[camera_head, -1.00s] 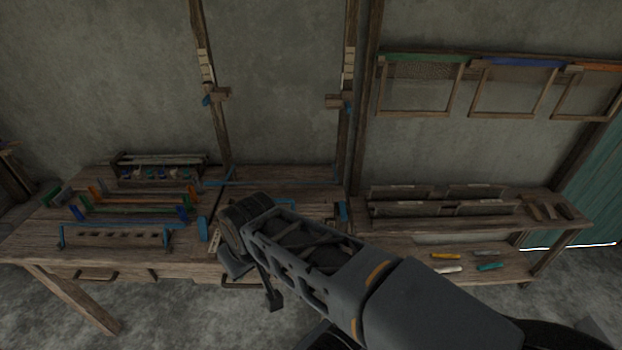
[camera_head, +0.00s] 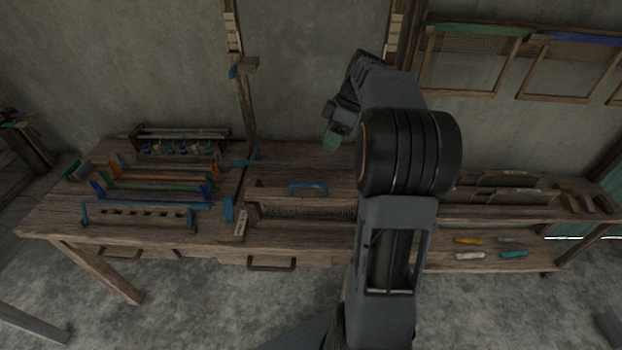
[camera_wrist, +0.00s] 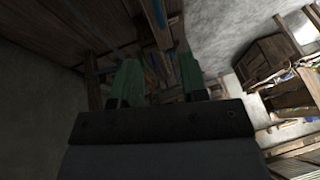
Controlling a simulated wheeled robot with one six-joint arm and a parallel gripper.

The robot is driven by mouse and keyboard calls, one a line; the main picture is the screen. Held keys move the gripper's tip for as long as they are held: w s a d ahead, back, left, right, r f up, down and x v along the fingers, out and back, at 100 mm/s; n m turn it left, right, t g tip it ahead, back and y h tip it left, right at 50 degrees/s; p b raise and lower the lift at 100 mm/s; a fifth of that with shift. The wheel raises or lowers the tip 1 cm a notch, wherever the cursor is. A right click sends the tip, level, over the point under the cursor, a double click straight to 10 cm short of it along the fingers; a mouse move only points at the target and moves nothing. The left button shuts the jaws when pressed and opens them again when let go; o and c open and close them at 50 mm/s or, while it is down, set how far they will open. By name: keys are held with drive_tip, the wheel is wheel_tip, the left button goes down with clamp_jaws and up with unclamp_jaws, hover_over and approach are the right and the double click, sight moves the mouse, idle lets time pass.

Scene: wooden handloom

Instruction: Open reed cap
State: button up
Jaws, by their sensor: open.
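The reed cap, as far as I can tell, is the wooden bar with a blue handle (camera_head: 309,187) at the middle of the bench. It lies above a dark, fine-toothed reed strip (camera_head: 305,212) and looks level. My gripper (camera_head: 332,142) is up and to the right of the handle in the head view, apart from it, with a green fingertip pointing down. In the wrist view my gripper (camera_wrist: 160,80) shows two green fingers standing apart with nothing clearly between them. My arm hides the right end of the cap.
The wooden bench (camera_head: 60,212) holds blue, green and orange-ended bars (camera_head: 150,190) and a bobbin rack (camera_head: 180,140) at left. An upright post (camera_head: 245,105) rises behind. A side shelf (camera_head: 580,222) with small coloured tools is at right. Grey floor is clear in front.

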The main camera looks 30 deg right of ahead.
sight(307, 184)
drive_tip(key=x, duration=1.3)
drive_tip(key=shift+w+f, duration=0.15)
drive_tip(key=shift+f, duration=0.1)
clamp_jaws()
